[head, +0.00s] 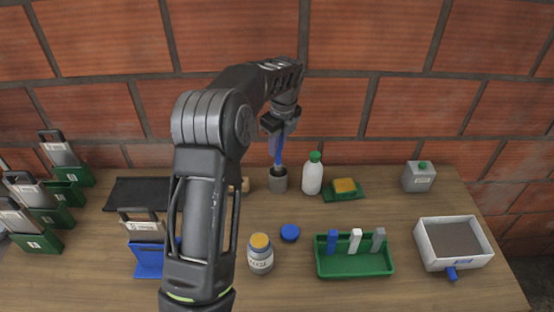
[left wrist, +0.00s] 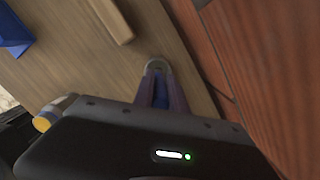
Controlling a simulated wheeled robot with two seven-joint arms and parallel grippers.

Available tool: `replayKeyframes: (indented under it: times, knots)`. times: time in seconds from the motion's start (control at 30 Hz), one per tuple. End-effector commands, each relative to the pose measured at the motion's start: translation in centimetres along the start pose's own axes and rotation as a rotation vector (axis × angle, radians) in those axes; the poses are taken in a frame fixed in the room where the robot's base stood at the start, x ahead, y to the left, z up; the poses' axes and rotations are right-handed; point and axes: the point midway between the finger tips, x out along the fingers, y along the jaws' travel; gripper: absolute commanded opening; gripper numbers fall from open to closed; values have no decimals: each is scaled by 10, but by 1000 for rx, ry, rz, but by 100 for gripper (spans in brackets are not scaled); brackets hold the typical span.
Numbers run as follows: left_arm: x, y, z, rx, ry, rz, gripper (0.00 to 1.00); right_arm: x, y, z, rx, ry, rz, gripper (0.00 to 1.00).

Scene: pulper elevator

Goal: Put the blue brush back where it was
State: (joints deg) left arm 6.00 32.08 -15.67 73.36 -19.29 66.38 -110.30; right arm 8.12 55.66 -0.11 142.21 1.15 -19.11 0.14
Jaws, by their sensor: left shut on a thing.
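My left gripper (head: 280,125) is shut on the blue brush (head: 278,150) near the back of the table and points downward. The brush hangs upright, its lower end at the mouth of a small grey cup (head: 278,183). I cannot tell how deep the brush reaches into the cup. In the left wrist view the brush (left wrist: 161,92) shows between the fingers, with the grey cup's rim (left wrist: 157,63) just beyond. My right gripper is not in view.
A white bottle (head: 312,178) with a green cap stands close to the cup's right. A jar (head: 260,258), a blue cap (head: 290,233) and a green rack (head: 355,265) stand nearer. A brick wall rises behind.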

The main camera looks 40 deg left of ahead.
Motion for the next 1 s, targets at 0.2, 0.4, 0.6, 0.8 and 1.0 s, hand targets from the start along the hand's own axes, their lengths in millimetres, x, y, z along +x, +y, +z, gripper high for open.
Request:
replayKeyframes:
  times: [0.2,0.4,0.6,0.8,1.0]
  knots:
    - [1,0,0,0,0,0,0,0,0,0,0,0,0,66]
    - [26,1,-4,0,2,3,0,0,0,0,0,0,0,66]
    - [50,0,-7,0,0,-1,0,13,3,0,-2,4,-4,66]
    - [49,0,-7,0,0,-1,0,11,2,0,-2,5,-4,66]
    - [52,0,-7,0,0,-1,18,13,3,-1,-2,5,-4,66]
